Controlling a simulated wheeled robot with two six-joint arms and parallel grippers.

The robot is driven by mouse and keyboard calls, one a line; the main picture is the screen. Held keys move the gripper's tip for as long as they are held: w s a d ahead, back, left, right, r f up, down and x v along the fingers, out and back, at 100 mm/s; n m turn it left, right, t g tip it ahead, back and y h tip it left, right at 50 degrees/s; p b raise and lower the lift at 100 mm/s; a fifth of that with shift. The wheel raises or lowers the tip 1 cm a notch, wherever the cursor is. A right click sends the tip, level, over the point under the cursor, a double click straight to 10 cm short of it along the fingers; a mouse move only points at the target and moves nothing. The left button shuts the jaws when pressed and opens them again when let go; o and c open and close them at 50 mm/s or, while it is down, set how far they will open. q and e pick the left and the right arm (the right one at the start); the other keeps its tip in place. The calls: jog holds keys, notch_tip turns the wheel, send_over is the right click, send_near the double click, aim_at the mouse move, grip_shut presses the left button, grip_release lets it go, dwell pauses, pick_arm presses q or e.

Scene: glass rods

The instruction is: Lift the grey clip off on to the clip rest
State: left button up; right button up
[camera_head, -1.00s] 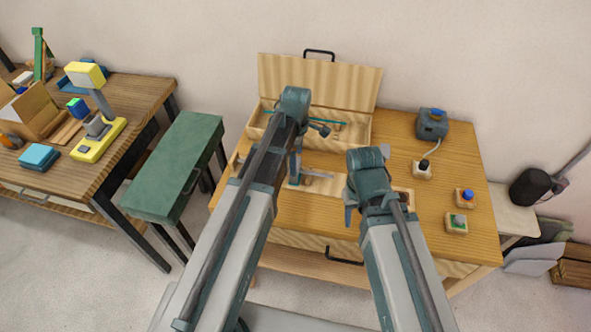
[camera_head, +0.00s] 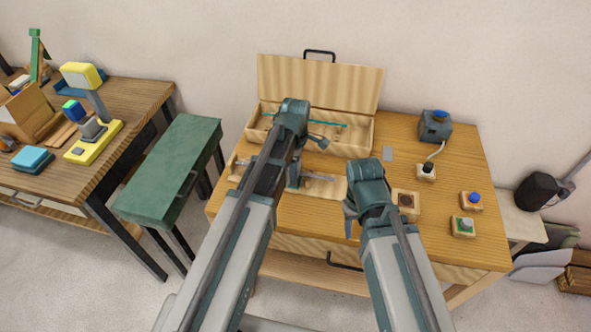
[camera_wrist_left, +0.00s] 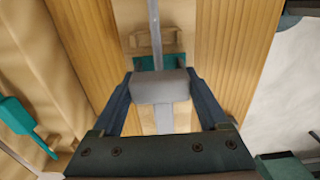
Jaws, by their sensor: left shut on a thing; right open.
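The grey clip (camera_wrist_left: 160,87) is a blocky piece between my left gripper's fingers in the left wrist view. The left gripper (camera_head: 294,184) is shut on it above the wooden board (camera_head: 326,190), and the head view mostly hides the clip. A thin pale rod (camera_wrist_left: 154,22) runs lengthwise in line with the clip. Whether the clip touches the rod cannot be told. A teal piece (camera_wrist_left: 145,63) lies just beyond the clip. A flat grey plate (camera_head: 388,154), perhaps the clip rest, lies on the table to the right. My right gripper (camera_head: 349,218) is open and empty, over the table front.
An open wooden case (camera_head: 350,143) with a teal rod stands behind the board. A wooden block with a dark round top (camera_head: 406,201) sits right of my right gripper. Button blocks (camera_head: 463,226) and a grey-blue device (camera_head: 434,126) stand farther right. Bare tabletop lies between.

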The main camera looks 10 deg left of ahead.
pick_arm(q)
jog(key=shift+c, duration=0.6)
jog(key=shift+r, duration=0.1)
pick_arm(e)
jog(key=shift+r, duration=0.1)
